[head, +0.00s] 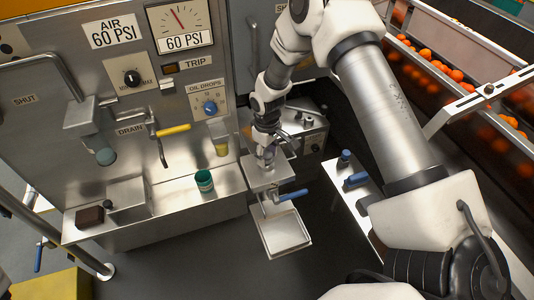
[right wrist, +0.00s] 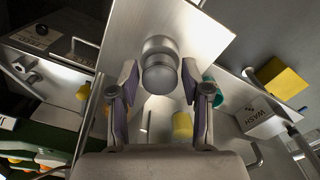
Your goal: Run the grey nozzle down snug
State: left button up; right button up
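The grey nozzle (right wrist: 160,68) shows in the right wrist view as a short round stepped cylinder against a bright metal plate (right wrist: 195,30). My right gripper (right wrist: 158,80) is open, with one finger on each side of the nozzle and a visible gap on both sides. In the head view my right gripper (head: 268,150) points down over a small metal block (head: 268,178) and largely hides the nozzle there. I cannot tell how far down the nozzle sits. My left gripper is not in view.
A blue-handled valve (head: 291,195) sits just below the block, above a metal tray (head: 285,232). A green cup (head: 204,181) stands on the steel ledge to the left. A yellow-handled drain tap (head: 173,130) sticks out of the panel. Blue-topped items (head: 355,180) stand to the right.

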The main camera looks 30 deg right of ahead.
jog(key=n, duration=1.2)
jog(key=c, duration=0.6)
jog(key=m, duration=1.2)
jog(key=o, duration=0.6)
